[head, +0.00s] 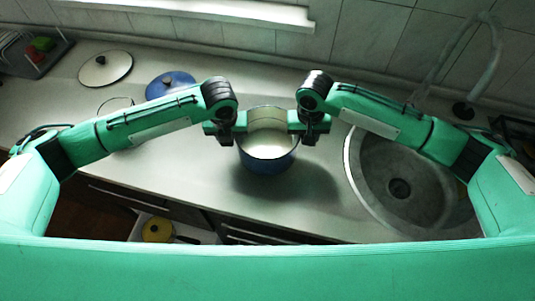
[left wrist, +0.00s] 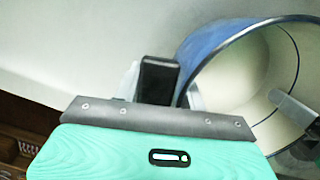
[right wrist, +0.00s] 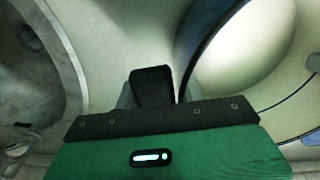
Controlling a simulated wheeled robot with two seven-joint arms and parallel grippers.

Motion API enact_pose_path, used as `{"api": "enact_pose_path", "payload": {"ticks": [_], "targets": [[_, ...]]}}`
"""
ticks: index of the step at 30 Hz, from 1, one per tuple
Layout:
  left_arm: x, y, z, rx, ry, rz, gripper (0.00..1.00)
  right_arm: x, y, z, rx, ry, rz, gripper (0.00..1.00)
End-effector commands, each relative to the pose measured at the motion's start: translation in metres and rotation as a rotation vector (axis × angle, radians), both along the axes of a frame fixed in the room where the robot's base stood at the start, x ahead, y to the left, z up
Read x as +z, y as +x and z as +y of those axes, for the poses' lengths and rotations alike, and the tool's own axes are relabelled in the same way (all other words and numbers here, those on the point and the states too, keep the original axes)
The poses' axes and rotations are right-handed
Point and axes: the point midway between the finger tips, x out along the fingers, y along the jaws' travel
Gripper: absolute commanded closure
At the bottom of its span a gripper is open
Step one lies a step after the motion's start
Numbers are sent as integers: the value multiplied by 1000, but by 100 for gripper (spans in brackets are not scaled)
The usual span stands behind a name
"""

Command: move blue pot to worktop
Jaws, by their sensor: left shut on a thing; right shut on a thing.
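The blue pot (head: 267,160), with a cream inside, is upright between my two grippers over the worktop (head: 205,180). My left gripper (head: 238,126) is shut on the pot's left rim; its wall shows between the fingers in the left wrist view (left wrist: 212,42). My right gripper (head: 294,125) is shut on the right rim, and the pot wall also shows in the right wrist view (right wrist: 205,30). A dark shadow lies on the worktop below and right of the pot. I cannot tell whether its base touches the worktop.
A round sink (head: 360,185) is to the right, with a tap (head: 465,75) behind it. A blue lid-like thing (head: 170,82) and a pale lid (head: 105,69) lie at back left. A yellow pot (head: 157,229) sits in an open drawer below the front edge. The worktop's front middle is clear.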

Motion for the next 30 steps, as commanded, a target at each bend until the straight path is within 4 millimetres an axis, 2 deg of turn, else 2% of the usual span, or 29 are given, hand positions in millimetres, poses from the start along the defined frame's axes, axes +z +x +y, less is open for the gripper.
{"api": "enact_pose_path", "payload": {"ticks": [6, 7, 9, 10, 20, 23, 30], "targets": [[-11, 4, 4, 10, 9, -6, 100, -14, -2, -3, 1, -9, 6, 100], [-9, 3, 4, 10, 9, -5, 53, -12, -2, -3, 1, -10, 7, 54], [-9, 3, 4, 9, 8, -4, 39, -11, -2, -3, 1, -9, 6, 40], [-9, 2, 4, 8, 7, -4, 37, -11, -1, -2, 1, -8, 6, 38], [-5, 1, 1, 2, 2, -2, 37, -10, -1, -1, 0, -3, 2, 38], [6, -1, 1, 1, 1, -4, 37, -9, 0, -1, 0, -3, 2, 38], [56, -8, 1, 2, 2, -7, 37, -9, 0, 0, 0, -2, 1, 38]]}}
